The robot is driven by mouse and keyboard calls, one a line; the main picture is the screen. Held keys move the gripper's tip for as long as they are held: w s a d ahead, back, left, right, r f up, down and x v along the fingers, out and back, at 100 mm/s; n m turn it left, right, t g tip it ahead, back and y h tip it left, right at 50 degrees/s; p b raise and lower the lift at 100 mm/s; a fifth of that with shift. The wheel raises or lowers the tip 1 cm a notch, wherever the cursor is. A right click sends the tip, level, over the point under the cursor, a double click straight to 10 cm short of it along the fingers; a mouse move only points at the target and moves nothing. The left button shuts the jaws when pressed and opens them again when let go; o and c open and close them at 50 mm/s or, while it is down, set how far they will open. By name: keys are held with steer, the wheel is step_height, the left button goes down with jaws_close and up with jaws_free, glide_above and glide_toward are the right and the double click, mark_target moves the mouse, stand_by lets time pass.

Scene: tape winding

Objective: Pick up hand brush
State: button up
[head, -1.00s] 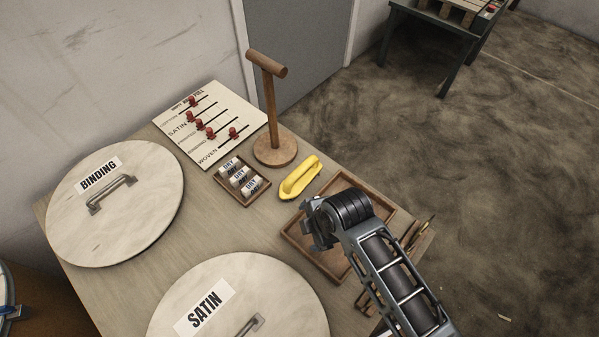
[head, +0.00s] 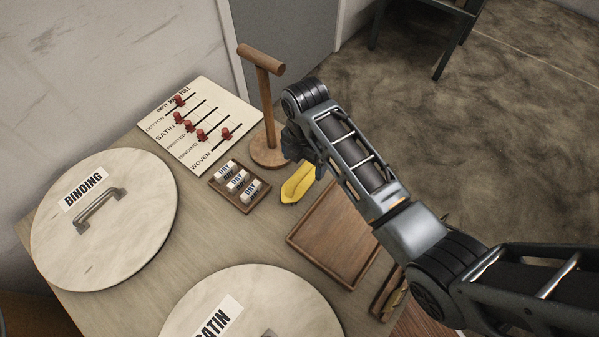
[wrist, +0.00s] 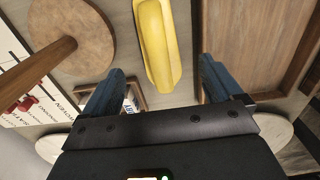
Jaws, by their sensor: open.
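The hand brush looks like the yellow, elongated object (head: 298,184) lying on the wooden table between the small tray of white rolls and the empty wooden tray. In the wrist view the yellow brush (wrist: 158,45) lies ahead of the gap between my fingers, apart from them. My gripper (wrist: 158,85) is open and empty, its two blue-grey fingers spread to either side. In the head view my gripper (head: 301,150) is above the far end of the brush and hides part of it.
A wooden T-shaped stand (head: 268,110) rises close to my gripper on the left. The small tray (head: 260,195) of white rolls and the empty wooden tray (head: 335,245) flank the brush. Round lids (head: 140,225) and a slider board (head: 215,100) cover the left side.

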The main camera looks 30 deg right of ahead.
mark_target(303, 170)
step_height(303, 170, down, 7)
steer(key=shift+a+r+b, duration=0.1)
steer(key=shift+a+b, duration=0.05)
steer(key=shift+b, duration=0.4)
steer(key=c, duration=1.2)
